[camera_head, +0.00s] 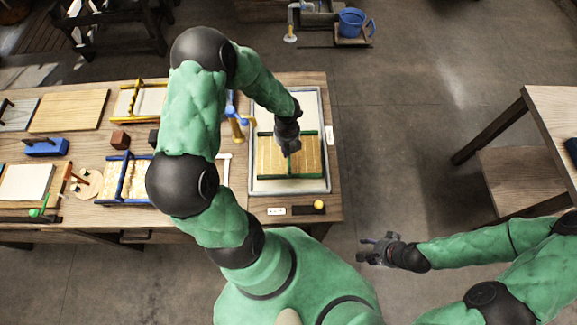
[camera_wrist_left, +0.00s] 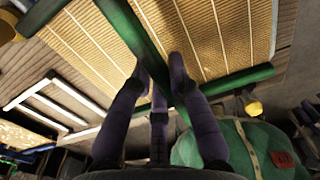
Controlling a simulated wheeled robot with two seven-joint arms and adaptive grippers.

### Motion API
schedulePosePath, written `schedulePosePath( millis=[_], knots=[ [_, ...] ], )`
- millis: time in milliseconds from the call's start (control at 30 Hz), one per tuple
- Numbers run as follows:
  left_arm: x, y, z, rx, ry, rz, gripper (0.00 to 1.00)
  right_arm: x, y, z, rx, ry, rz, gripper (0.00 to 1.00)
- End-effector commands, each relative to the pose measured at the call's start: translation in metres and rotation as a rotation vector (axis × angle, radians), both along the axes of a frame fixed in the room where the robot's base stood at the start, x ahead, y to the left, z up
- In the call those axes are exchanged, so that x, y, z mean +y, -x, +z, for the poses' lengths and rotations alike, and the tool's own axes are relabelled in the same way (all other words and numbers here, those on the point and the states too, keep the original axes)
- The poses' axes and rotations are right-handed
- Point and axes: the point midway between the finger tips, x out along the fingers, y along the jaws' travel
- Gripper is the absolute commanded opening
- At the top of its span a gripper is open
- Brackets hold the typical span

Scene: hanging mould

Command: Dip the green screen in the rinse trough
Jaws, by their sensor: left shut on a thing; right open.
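The green screen (camera_head: 270,158) has tan mesh and green bars, and it is over or in the near part of a pale rectangular trough (camera_head: 325,108) at the table's right end. I cannot tell how deep it sits. My left gripper (camera_head: 288,150) is shut on its green middle bar. In the left wrist view, the fingers of my left gripper (camera_wrist_left: 162,75) close around the bar of the green screen (camera_wrist_left: 218,35), with mesh on both sides. My right gripper (camera_head: 376,249) is open and empty, over the floor right of the table.
A blue-framed screen (camera_head: 112,178) and a yellow-framed one (camera_head: 147,101) lie left of my left arm. A yellow and blue tap-like fixture (camera_head: 236,122) stands by the trough's left side. A small yellow ball (camera_head: 319,204) lies near the front edge. Another table (camera_head: 553,105) stands at right, with open floor between.

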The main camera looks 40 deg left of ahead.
Motion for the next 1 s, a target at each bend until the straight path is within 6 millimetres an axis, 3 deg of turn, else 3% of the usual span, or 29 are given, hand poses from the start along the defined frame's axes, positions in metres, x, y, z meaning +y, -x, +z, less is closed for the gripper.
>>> schedulePosePath(
  millis=[567, 1000],
  knots=[
    [0.0, 0.0, 0.04, -0.001, -0.001, 0.0, 0.0, 0.0, 0.0, 0.041, 0.0, 0.0, 0.0, 0.54],
    [0.0, 0.0, 0.04, 0.0, 0.0, 0.0, 0.0, 0.0, 0.0, 0.04, 0.0, 0.0, 0.0, 0.54]
  ],
)
